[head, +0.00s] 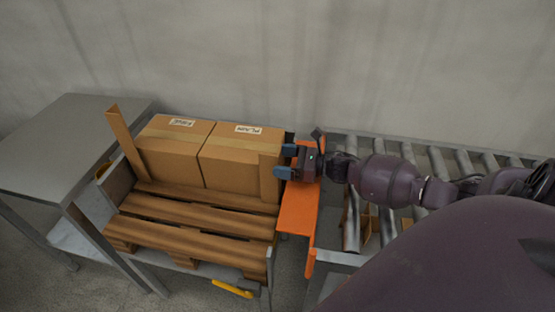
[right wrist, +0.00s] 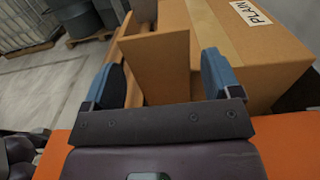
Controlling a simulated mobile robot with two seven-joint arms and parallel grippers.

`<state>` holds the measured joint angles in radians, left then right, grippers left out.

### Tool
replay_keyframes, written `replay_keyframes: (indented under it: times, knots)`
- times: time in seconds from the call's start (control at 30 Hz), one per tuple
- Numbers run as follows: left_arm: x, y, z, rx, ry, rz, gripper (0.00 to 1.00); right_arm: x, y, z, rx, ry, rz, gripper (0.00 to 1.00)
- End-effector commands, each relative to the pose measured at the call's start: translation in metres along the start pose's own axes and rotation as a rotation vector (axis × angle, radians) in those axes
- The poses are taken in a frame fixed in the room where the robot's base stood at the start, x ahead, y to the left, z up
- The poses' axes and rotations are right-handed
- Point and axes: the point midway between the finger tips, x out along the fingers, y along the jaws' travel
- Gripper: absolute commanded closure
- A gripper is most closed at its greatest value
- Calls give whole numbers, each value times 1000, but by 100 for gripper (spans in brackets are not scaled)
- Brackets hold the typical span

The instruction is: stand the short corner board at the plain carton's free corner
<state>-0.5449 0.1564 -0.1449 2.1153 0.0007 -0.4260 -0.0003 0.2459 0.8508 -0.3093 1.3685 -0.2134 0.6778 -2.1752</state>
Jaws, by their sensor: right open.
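The plain carton (head: 238,160), with a PLAIN label, sits on the right of the pallet (head: 190,212). The short corner board (head: 268,178) stands upright at this carton's front right corner. In the right wrist view the board (right wrist: 156,66) stands between my finger pads, with gaps to either side, its faces near the carton (right wrist: 245,55). My right gripper (head: 283,161) is open, just right of the board, and reaches in from the right. I cannot tell whether the board touches the carton all along its height. My left gripper is not in view.
A second labelled carton (head: 172,150) adjoins on the left, with a taller corner board (head: 125,140) leaning at its left corner. An orange plate (head: 297,209) lies below my right gripper, beside a roller conveyor (head: 440,163). A grey table (head: 70,140) stands at left.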

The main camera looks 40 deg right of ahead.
Motion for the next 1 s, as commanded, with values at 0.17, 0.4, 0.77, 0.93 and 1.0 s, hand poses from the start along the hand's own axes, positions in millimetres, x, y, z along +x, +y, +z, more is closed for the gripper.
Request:
replay_keyframes:
  times: [0.17,0.4,0.77,0.93,1.0]
  knots:
    - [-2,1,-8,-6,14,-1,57,-37,0,2,0,0,-3,17]
    - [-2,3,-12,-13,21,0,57,-78,0,1,-1,0,-1,17]
    - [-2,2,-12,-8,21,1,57,-99,0,0,0,0,-1,17]
    - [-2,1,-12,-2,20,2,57,-99,0,0,0,0,0,17]
    - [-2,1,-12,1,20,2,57,-99,0,0,0,0,0,17]
